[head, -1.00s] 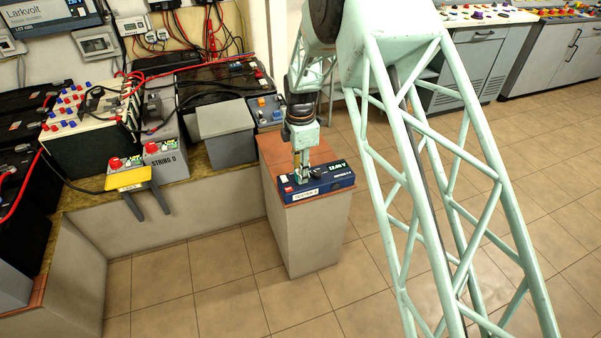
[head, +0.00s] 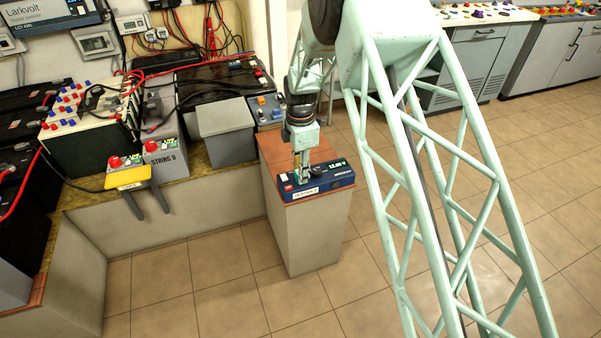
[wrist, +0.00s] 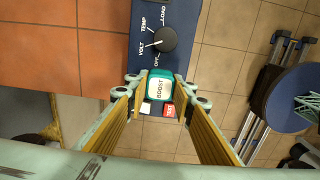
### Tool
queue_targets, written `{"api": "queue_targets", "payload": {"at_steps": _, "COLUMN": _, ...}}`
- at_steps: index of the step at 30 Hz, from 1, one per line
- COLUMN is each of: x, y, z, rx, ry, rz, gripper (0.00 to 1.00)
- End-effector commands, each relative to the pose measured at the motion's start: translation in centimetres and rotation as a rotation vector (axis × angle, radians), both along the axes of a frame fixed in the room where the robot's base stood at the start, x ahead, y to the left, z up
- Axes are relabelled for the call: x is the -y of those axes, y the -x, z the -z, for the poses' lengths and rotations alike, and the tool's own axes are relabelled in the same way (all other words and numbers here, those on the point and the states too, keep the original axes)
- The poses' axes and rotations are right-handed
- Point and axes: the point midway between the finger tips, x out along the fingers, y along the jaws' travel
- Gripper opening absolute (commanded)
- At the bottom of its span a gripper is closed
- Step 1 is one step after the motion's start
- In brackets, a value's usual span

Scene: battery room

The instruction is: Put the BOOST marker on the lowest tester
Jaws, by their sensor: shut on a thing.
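A blue tester (head: 330,180) with a lit display and a white label lies on the tiled top of a pedestal; the label and reading are too small to read surely. My gripper (head: 302,178) points down over the tester's near left part. In the wrist view, my gripper (wrist: 159,92) is shut on the green and white BOOST marker (wrist: 159,87). The marker is over the tester's face (wrist: 148,15), between the dial (wrist: 164,40) and a red button (wrist: 170,110). I cannot tell whether it touches the face.
The pedestal's orange tiled top (head: 280,150) has bare room behind the tester. A grey lidded box (head: 228,130), black batteries and cables fill the ledge to the left. A yellow plate (head: 128,178) juts from the ledge. A blue stool (wrist: 295,98) stands on the floor at the right.

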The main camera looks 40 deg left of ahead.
Motion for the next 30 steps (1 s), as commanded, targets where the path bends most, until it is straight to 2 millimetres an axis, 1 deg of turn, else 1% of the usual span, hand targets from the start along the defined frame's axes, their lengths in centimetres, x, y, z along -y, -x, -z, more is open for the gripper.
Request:
{"api": "queue_targets", "payload": {"at_steps": 8, "x": 0.0, "y": 0.0, "z": 0.4, "rx": 0.000, "ry": 0.000, "rz": 0.000, "gripper": 0.12}}
{"api": "queue_targets", "payload": {"at_steps": 9, "x": 0.0, "y": 0.0, "z": 0.3, "rx": 0.000, "ry": 0.000, "rz": 0.000, "gripper": 0.24}}
{"api": "queue_targets", "payload": {"at_steps": 11, "x": 0.0, "y": 0.0, "z": 0.3, "rx": 0.000, "ry": 0.000, "rz": 0.000, "gripper": 0.28}}
{"api": "queue_targets", "payload": {"at_steps": 22, "x": 0.0, "y": 0.0, "z": 0.2, "rx": 0.000, "ry": 0.000, "rz": 0.000, "gripper": 0.28}}
{"api": "queue_targets", "payload": {"at_steps": 30, "x": 0.0, "y": 0.0, "z": -0.9, "rx": 0.000, "ry": 0.000, "rz": 0.000, "gripper": 0.28}}
